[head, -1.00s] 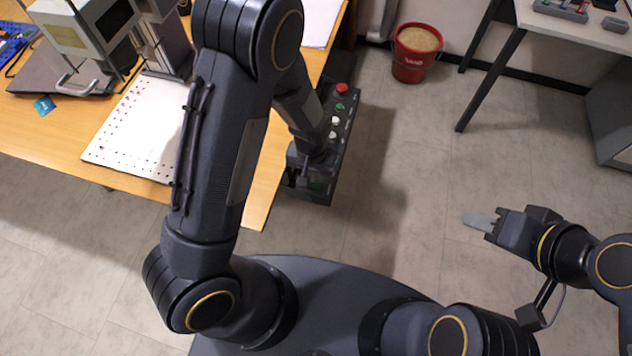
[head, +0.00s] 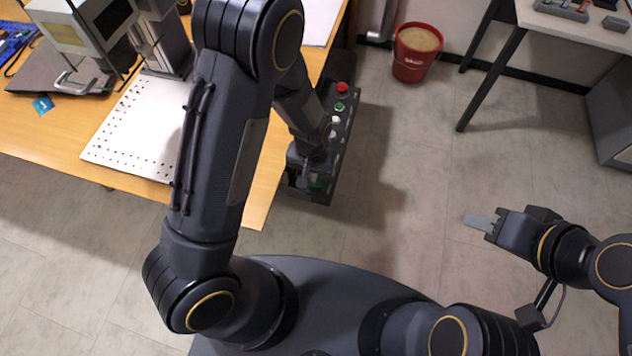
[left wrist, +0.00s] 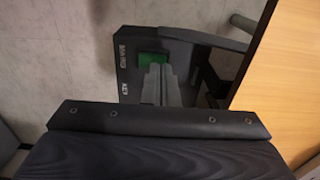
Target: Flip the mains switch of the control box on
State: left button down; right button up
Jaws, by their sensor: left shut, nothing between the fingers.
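The control box (head: 345,135) is a dark, long panel beside the table's right edge in the head view. It carries a red button (head: 342,87), a green button (head: 340,107) and white buttons. My left gripper (head: 308,181) is shut and empty at the box's near end, partly hidden by my arm. In the left wrist view the shut fingers (left wrist: 160,82) reach over a green switch (left wrist: 150,59) marked MAINS; contact cannot be told. A KEY label (left wrist: 124,90) is beside it. My right gripper (head: 480,221) is far from the box, fingers seemingly together.
The wooden table (head: 50,130) holds a white perforated plate (head: 130,135) and a marking machine (head: 90,30). A red bucket (head: 411,65) stands on the floor. A second table (head: 580,35) is at the top right. The floor right of the box is clear.

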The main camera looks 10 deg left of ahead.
pick_arm(q)
jog(key=shift+f+b, duration=0.5)
jog(key=shift+f, duration=0.2)
jog(key=shift+r, duration=0.1)
jog(key=shift+r+p, duration=2.8)
jog(key=shift+r, duration=0.75)
jog(key=shift+f, duration=0.1)
